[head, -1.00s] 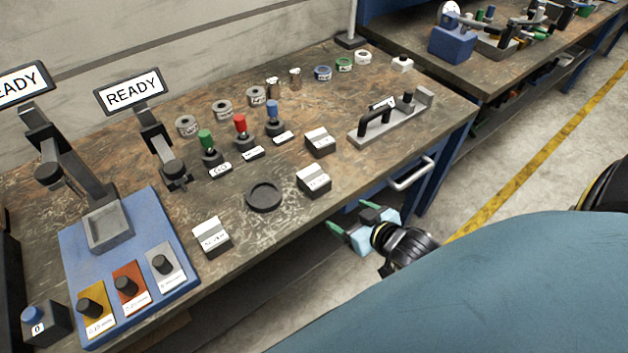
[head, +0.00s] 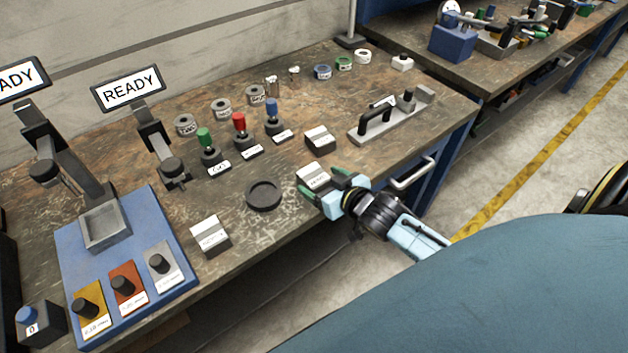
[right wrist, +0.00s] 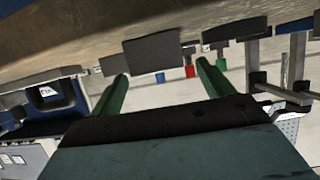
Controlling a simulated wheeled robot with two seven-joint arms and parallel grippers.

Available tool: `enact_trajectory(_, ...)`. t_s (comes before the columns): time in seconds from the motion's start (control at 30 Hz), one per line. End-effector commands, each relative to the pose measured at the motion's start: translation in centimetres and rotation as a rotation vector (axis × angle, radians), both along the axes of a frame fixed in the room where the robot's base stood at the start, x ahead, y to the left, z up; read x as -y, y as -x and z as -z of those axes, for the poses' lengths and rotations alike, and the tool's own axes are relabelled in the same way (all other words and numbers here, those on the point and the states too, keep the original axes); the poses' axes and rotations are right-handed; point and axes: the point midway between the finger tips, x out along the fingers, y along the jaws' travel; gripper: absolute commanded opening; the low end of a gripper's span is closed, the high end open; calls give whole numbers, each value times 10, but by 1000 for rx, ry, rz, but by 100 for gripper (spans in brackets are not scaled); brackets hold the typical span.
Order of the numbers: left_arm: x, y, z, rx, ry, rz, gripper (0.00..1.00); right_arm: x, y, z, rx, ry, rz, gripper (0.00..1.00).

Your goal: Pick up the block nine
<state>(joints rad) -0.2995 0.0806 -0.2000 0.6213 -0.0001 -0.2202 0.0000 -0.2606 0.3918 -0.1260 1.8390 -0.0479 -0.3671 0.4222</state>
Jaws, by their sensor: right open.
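Three small light-topped blocks with labels too small to read stand on the bench: a near-left block (head: 210,236), a middle block (head: 312,175) and a back block (head: 320,138). I cannot tell which one is nine. My right gripper (head: 322,184) is open and empty at the bench's front edge, close to the middle block and partly covering it. In the right wrist view a dark block (right wrist: 152,52) shows beyond and between the open green fingers (right wrist: 162,74); contact is not visible. My left gripper is not in view.
A round black dish (head: 264,195) lies left of the middle block. Green, red and blue-topped knobs (head: 240,124) stand behind. A grey fixture with a black handle (head: 374,122) is at the right. A blue base (head: 180,276) with dials fills the left.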

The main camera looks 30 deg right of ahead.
Motion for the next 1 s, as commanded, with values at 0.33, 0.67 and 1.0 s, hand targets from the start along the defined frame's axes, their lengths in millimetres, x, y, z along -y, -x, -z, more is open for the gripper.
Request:
enact_trajectory(0.33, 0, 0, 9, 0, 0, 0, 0, -1, -37, 22, 0, 0, -1, 80)
enact_trajectory(0.67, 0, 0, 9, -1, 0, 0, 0, -2, -38, 21, 0, 0, -1, 70)
enact_trajectory(1.0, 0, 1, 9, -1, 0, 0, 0, -2, -38, 21, 0, 0, -1, 25)
